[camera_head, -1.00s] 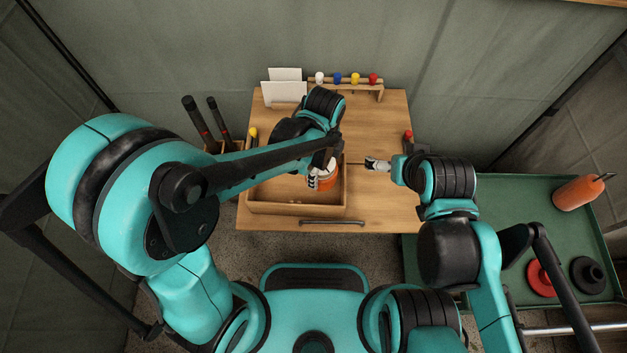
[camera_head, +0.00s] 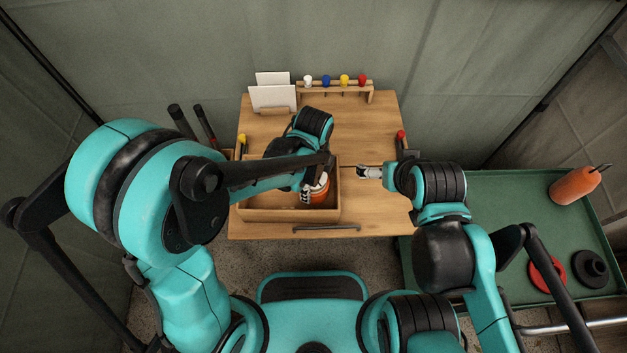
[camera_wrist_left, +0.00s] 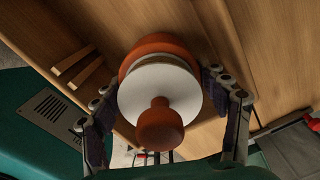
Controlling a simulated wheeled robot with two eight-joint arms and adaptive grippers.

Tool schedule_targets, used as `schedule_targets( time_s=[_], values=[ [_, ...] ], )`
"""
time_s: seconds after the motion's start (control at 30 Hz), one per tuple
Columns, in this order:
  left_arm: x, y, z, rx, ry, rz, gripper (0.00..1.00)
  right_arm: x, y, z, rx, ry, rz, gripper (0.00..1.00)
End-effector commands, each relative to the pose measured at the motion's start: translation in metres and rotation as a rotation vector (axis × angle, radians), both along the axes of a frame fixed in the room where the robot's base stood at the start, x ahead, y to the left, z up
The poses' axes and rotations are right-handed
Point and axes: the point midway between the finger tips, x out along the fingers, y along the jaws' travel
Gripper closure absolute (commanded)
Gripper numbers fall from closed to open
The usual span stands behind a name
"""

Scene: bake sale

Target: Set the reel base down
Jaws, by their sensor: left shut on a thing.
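The reel base is an orange round body with a white disc and an orange knob; it fills the middle of the left wrist view (camera_wrist_left: 165,88). My left gripper (camera_wrist_left: 168,108) is shut on it, with one finger on each side. In the head view the left gripper (camera_head: 308,188) and the orange reel base (camera_head: 321,192) are over the right part of a shallow wooden tray (camera_head: 290,215). I cannot tell whether its underside touches anything. My right gripper (camera_head: 368,172) is right of the tray above the table; its finger opening is too small to tell.
The wooden table (camera_head: 375,215) has a card holder (camera_head: 272,97) and a rack with coloured knobs (camera_head: 340,92) at the back. A green cart (camera_head: 490,195) at right carries an orange bottle (camera_head: 574,186), a red disc (camera_head: 546,272) and a black disc (camera_head: 588,268). Bare tabletop lies behind the tray.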

Motion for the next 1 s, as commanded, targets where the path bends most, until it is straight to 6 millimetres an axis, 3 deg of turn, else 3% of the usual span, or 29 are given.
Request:
schedule_targets(
  time_s=[0.13,0.17,0.23,0.67,0.77,1.0],
  values=[
    [0.0,0.0,-0.002,0.0,0.0,0.0,0.62,0.0,0.0,-0.002,0.0,0.0,0.0,0.04],
    [0.0,0.0,-0.002,0.0,0.0,0.0,0.24,0.0,0.0,-0.002,0.0,0.0,0.0,0.04],
    [0.0,0.0,-0.002,0.0,0.0,0.0,0.06,0.0,0.0,-0.002,0.0,0.0,0.0,0.04],
    [0.0,0.0,0.004,0.0,0.0,0.0,0.06,0.0,0.0,0.004,0.0,0.0,0.0,0.04],
    [0.0,0.0,0.016,0.0,0.0,0.0,0.06,0.0,0.0,0.015,0.0,0.0,0.0,0.04],
    [0.0,0.0,0.073,0.0,0.0,0.0,0.06,0.0,0.0,0.038,0.0,0.0,0.0,0.04]
  ],
)
